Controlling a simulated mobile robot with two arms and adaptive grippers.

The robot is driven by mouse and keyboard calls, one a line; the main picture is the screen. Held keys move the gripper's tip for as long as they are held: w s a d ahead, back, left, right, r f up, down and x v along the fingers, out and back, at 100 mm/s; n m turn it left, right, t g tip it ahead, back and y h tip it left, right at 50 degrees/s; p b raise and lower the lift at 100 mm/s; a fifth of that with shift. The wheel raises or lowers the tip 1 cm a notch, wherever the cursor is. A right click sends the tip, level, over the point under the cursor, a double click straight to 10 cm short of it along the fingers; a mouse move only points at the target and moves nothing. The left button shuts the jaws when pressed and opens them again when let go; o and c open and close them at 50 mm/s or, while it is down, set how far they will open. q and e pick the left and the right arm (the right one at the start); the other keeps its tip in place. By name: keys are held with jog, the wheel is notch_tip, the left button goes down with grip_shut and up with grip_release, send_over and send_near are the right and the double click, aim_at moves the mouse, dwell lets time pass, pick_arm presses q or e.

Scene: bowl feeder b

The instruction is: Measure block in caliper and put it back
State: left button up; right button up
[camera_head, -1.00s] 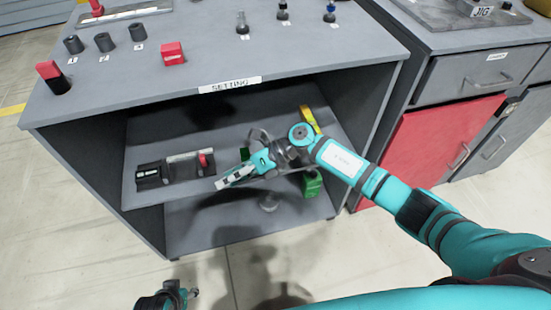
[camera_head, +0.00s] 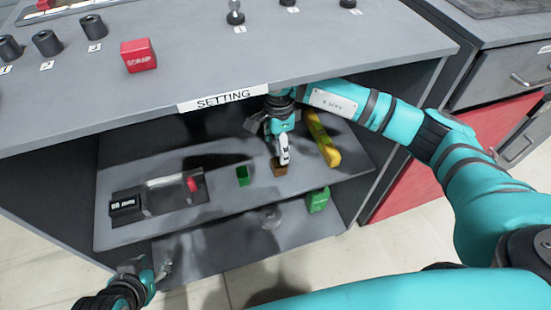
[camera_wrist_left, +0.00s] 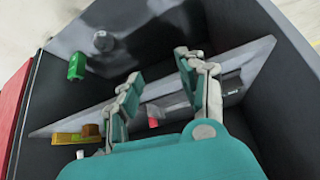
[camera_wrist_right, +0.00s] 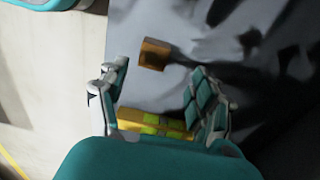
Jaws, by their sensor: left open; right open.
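The caliper (camera_head: 155,198) lies at the left of the middle shelf, with a dark display and a red part (camera_head: 192,184). A small brown block (camera_head: 280,169) sits on the same shelf, right of a small green block (camera_head: 243,176). My right gripper (camera_head: 283,158) points down just above the brown block. In the right wrist view its fingers (camera_wrist_right: 160,85) are open and the brown block (camera_wrist_right: 153,54) shows beyond them, not gripped. My left gripper (camera_head: 152,274) is low at the front left, outside the shelf; its fingers (camera_wrist_left: 160,68) are open and empty.
A yellow bar (camera_head: 322,140) lies right of the brown block, close to my right gripper. A green box (camera_head: 318,200) and a round grey piece (camera_head: 269,216) are on the lower shelf. The tabletop edge with the SETTING label (camera_head: 228,99) overhangs the shelf.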

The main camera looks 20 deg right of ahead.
aim_at(279, 162)
jog(key=shift+s+f, duration=0.25)
jog(key=shift+f, duration=0.4)
jog(key=f, duration=0.1)
jog(key=f+b, duration=0.1)
jog(key=f, duration=0.2)
jog(key=shift+s+f, duration=0.15)
jog(key=shift+s, duration=0.15)
jog(key=shift+a+f, duration=0.1)
jog(key=shift+f, duration=0.2)
pick_arm(q)
jog(key=w+d+r+t+h, duration=0.1)
jog(key=w+d+r+t, duration=0.1)
jog(key=w+r+t, duration=0.2)
jog(key=shift+w, duration=0.9)
pick_arm(e)
jog(key=c, duration=1.3)
pick_arm(q)
jog(key=shift+d+r, duration=0.1)
pick_arm(e)
jog(key=shift+r, duration=0.1)
jog(key=shift+c, duration=0.2)
